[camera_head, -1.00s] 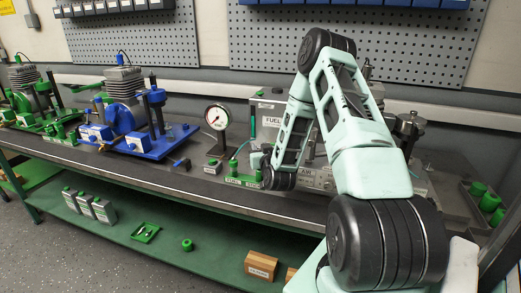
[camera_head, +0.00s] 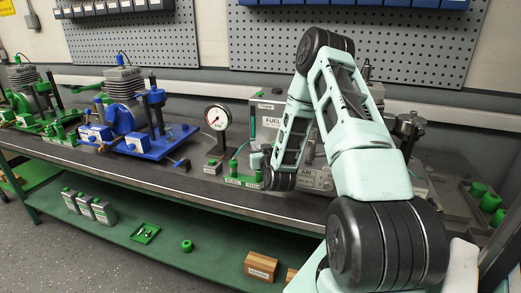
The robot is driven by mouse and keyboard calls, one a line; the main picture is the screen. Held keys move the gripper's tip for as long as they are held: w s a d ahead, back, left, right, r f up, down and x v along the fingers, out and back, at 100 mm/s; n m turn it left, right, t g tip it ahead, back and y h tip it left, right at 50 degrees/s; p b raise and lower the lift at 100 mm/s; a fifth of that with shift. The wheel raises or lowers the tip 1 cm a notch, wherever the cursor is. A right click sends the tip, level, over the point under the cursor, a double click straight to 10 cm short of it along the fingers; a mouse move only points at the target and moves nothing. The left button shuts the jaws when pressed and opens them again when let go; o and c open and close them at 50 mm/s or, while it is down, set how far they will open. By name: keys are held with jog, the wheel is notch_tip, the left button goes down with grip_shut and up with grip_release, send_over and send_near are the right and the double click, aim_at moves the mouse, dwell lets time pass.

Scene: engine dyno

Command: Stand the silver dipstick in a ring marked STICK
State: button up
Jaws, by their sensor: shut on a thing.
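My arm comes in from the right, bends high at the elbow and reaches down to a dark wrist joint at the bench. My gripper's fingers are hidden behind the wrist and forearm, so I cannot see what is between them. I cannot make out the silver dipstick. A low green holder (camera_head: 243,182) with small white labels stands at the bench's front edge, just left of the wrist. One label seems to read FUEL; the other is too small to read surely. I cannot confirm a ring marked STICK.
A dial gauge (camera_head: 217,118) stands behind the green holder, left of a grey box marked FUEL (camera_head: 270,122). A blue engine stand (camera_head: 155,143) is further left. Green cups (camera_head: 490,202) sit at the far right. The lower shelf (camera_head: 215,240) holds cans and wooden blocks.

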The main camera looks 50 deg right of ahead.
jog(key=shift+f, duration=0.1)
jog(key=shift+f+b, duration=0.5)
jog(key=shift+b, duration=0.15)
jog(key=shift+f, duration=0.2)
jog(key=shift+f+b, duration=1)
jog(key=shift+b, duration=0.1)
jog(key=shift+f, duration=0.15)
jog(key=shift+f+b, duration=1.1)
jog(key=shift+b, duration=0.2)
jog(key=o, duration=1.5)
jog(key=shift+r, duration=0.15)
